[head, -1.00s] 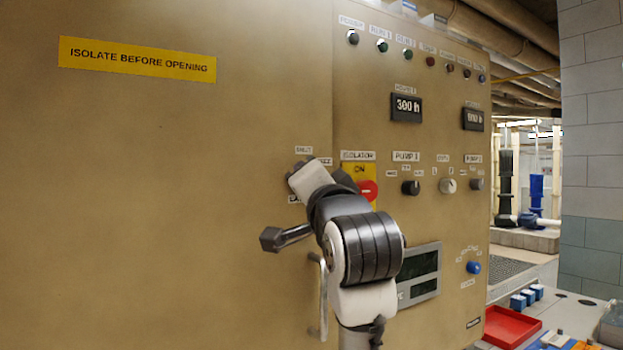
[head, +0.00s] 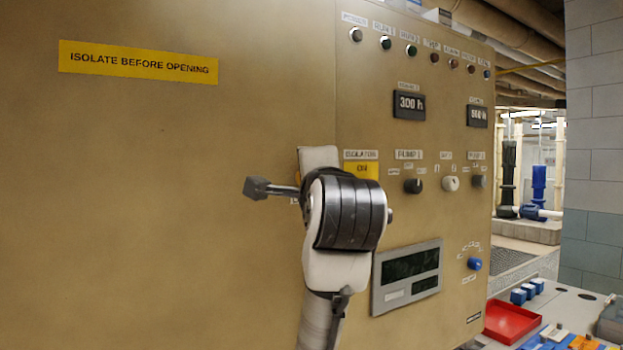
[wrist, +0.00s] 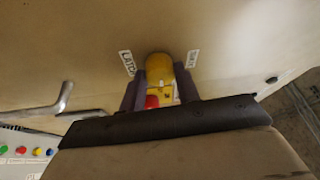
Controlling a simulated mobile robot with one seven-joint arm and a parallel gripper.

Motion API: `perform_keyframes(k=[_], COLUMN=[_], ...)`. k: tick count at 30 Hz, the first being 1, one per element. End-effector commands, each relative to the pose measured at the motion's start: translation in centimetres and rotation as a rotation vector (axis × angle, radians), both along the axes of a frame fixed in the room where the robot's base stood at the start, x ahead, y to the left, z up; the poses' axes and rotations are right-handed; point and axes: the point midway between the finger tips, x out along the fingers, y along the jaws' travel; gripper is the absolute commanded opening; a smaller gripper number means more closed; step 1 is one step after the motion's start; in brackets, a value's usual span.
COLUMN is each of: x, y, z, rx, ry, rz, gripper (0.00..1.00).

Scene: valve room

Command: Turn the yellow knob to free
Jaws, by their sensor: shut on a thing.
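The yellow knob (wrist: 159,66) shows in the wrist view, on the beige cabinet face. My gripper (wrist: 160,82) has its two dark fingers on either side of the knob and is shut on it. A white label reading LATCH (wrist: 127,63) is left of the knob, and another small label (wrist: 192,59) is at its right, too small to read surely. In the head view my arm hides the knob and the fingers.
A red part (wrist: 152,101) shows just below the knob between the fingers. A bent metal handle (wrist: 62,101) sticks out at left. In the head view, the yellow ON plate (head: 361,170), a black knob (head: 413,186) and a display (head: 408,275) are right of my arm.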

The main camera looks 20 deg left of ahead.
Motion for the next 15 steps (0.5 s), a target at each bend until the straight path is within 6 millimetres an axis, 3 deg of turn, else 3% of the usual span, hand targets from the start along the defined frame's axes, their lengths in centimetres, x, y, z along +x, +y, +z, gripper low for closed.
perform_keyframes(k=[12, 13, 15], x=[0.02, 0.02, 0.02], y=[-0.10, -0.10, -0.09], z=[0.10, 0.10, 0.09], rx=[0.007, 0.007, 0.007], ry=[0.004, 0.004, 0.004], rz=[-0.001, -0.001, -0.001], gripper=[0.09, 0.34, 0.44])
